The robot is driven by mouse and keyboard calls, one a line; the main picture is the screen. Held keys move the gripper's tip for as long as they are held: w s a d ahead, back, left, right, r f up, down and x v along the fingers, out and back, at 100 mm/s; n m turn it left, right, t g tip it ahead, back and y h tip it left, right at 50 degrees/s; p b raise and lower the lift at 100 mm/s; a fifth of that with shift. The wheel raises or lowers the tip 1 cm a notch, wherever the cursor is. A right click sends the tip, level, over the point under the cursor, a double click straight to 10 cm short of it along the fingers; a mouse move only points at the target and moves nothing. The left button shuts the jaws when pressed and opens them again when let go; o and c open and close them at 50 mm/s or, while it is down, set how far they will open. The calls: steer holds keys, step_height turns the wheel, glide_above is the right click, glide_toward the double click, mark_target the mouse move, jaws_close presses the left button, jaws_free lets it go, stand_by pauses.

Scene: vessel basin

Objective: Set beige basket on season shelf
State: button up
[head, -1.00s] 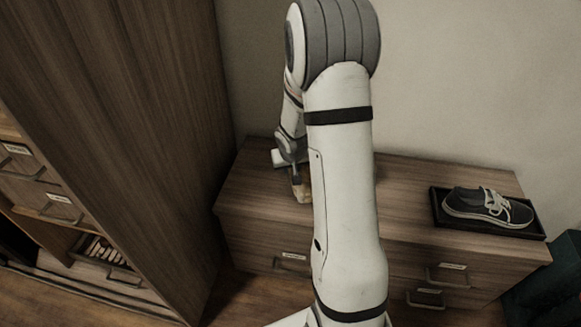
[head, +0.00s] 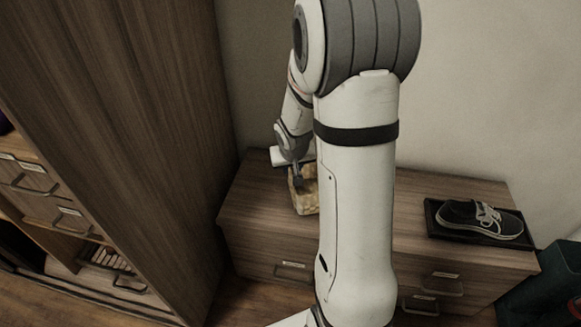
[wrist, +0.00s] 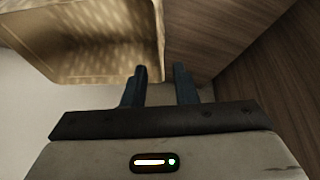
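The beige basket (head: 307,199) is at the left end of the wooden dresser, partly hidden by my arm. In the wrist view the basket (wrist: 100,45) fills the upper left, with its open inside and speckled weave showing. My gripper (head: 299,184) is at the basket, pointing down in the head view. In the wrist view the two dark fingers of my gripper (wrist: 160,70) stand a little apart, one on each side of the basket's right edge. Whether they press on the edge cannot be told. No shelf labelled for season can be made out.
A dark tray (head: 437,228) with a sneaker (head: 478,220) lies at the right of the dresser (head: 265,218). A tall wooden cabinet (head: 130,120) stands at the left, with labelled compartments (head: 70,215) on its front. A dark teal object (head: 550,285) is at the right edge.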

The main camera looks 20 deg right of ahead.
steer(key=s+a+r+g, duration=0.1)
steer(key=s+a+r, duration=0.3)
steer(key=s+r, duration=0.4)
steer(key=shift+s+a+r+n, duration=0.15)
steer(key=shift+s+a+n, duration=0.15)
steer(key=shift+s+n, duration=0.15)
steer(key=shift+o, duration=0.4)
steer(key=s+a+r+g+y, duration=0.1)
steer(key=s+a+r, duration=0.1)
steer(key=s, duration=0.4)
steer(key=s+a+r+n, duration=0.1)
steer(key=s+a+r, duration=0.1)
steer(key=s, duration=0.4)
steer(key=shift+a+r+g+y, duration=0.25)
steer(key=shift+a+g+y, duration=0.15)
steer(key=shift+a, duration=0.5)
steer(key=shift+s+a, duration=0.1)
steer(key=shift+s, duration=0.15)
steer(key=shift+s+n, duration=0.1)
steer(key=shift+n, duration=0.15)
